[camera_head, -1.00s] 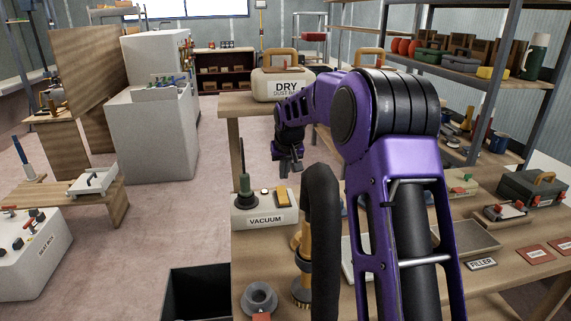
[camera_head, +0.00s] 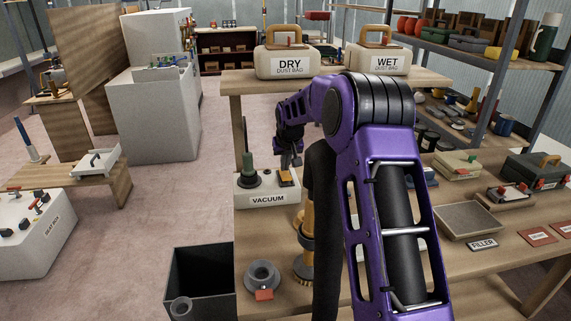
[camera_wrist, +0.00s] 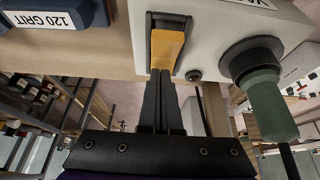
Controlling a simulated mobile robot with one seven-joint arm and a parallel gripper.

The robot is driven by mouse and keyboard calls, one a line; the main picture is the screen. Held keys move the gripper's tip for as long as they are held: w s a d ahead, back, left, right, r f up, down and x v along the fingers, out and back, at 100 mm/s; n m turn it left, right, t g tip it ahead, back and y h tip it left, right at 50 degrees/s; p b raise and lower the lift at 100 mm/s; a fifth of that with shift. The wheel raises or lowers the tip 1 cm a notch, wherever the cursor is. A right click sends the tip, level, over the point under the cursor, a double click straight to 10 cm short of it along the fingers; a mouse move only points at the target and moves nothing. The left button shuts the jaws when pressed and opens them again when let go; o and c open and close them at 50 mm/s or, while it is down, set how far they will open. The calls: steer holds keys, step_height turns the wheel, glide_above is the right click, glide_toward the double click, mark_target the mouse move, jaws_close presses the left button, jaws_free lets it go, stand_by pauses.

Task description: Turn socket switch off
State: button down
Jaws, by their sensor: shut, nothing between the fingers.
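The white VACUUM socket box (camera_head: 268,200) stands on the left side of the workbench, with a green plug (camera_head: 248,163) on its left half and a yellow rocker switch (camera_head: 286,179) on its right half. My gripper (camera_head: 290,166) is just above the switch. In the wrist view the yellow switch (camera_wrist: 166,47) sits in a dark frame, beside the green plug (camera_wrist: 267,103). My gripper (camera_wrist: 162,74) is shut and empty, its fingertips at the near end of the switch; I cannot tell whether they touch it. Which way the rocker is tilted is unclear.
DRY (camera_head: 287,62) and WET (camera_head: 386,62) dust bag boxes stand on a raised shelf behind. A black bin (camera_head: 200,270) is left of the bench. A grey ring (camera_head: 262,273) lies in front of the box. A 120 GRIT box (camera_wrist: 55,18) is near my gripper.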

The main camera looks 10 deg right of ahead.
steer(key=shift+s, duration=0.2)
steer(key=shift+s+r+b, duration=0.1)
steer(key=shift+s+b, duration=0.35)
steer(key=shift+s, duration=0.2)
steer(key=p+v, duration=0.1)
steer(key=v, duration=1.6)
steer(key=shift+r, duration=0.2)
